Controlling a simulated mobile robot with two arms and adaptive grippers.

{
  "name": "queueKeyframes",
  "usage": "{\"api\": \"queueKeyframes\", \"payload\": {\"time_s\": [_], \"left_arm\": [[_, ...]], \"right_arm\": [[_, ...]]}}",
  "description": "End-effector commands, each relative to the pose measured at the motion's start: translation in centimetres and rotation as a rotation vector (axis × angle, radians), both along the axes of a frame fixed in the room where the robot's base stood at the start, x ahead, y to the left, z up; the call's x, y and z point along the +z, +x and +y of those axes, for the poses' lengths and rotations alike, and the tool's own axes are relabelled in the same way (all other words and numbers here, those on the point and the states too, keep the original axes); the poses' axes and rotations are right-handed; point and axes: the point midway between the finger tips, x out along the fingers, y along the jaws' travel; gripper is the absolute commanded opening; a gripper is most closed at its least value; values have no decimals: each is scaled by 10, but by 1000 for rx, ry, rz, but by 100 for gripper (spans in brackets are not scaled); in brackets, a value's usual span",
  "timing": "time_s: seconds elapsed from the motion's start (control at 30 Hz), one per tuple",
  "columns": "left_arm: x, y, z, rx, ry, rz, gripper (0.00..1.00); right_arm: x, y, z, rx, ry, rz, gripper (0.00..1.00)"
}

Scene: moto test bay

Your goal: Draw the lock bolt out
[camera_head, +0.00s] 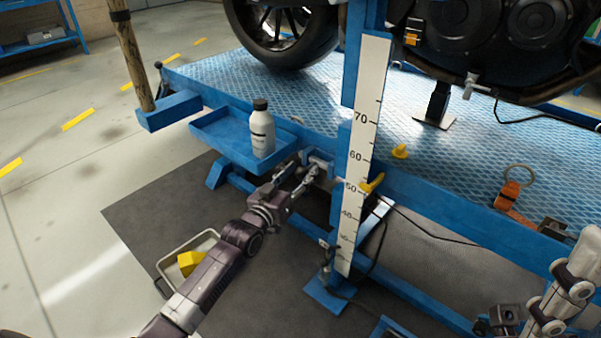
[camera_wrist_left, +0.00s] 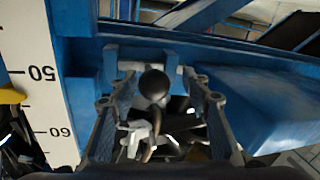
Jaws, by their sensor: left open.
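The lock bolt shows in the left wrist view as a round black knob (camera_wrist_left: 153,85), with a grey bracket behind it on the blue frame. My left gripper (camera_wrist_left: 158,98) is open, with one finger on each side of the knob and visible gaps between. In the head view my left gripper (camera_head: 297,180) is at the lift's side, just left of the numbered post, at a grey bracket (camera_head: 319,163). The knob is hidden or too small to make out there. Part of my right arm shows at the lower right of the head view; its gripper state is unclear.
A white scale (camera_head: 362,140) with a yellow pointer (camera_head: 372,183) stands just right of the left gripper. A blue side tray (camera_head: 215,136) with a grey bottle (camera_head: 262,132) is just left. A motorcycle stands on the blue platform (camera_head: 235,80). An open bin (camera_head: 165,265) is on the floor.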

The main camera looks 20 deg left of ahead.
Motion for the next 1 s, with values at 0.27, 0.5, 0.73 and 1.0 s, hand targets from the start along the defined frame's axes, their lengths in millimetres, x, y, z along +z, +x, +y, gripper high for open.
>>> {"api": "queueKeyframes", "payload": {"time_s": [0.27,0.5,0.73,1.0], "left_arm": [[-2,-13,1,-1,-1,2,44],[-3,-58,8,-1,2,4,44],[-1,-97,15,1,0,2,44],[0,-118,19,1,0,0,44]], "right_arm": [[0,0,0,-1,1,-2,40],[0,0,0,0,0,-1,40],[0,0,0,0,0,0,40],[0,0,0,0,0,0,40]]}}
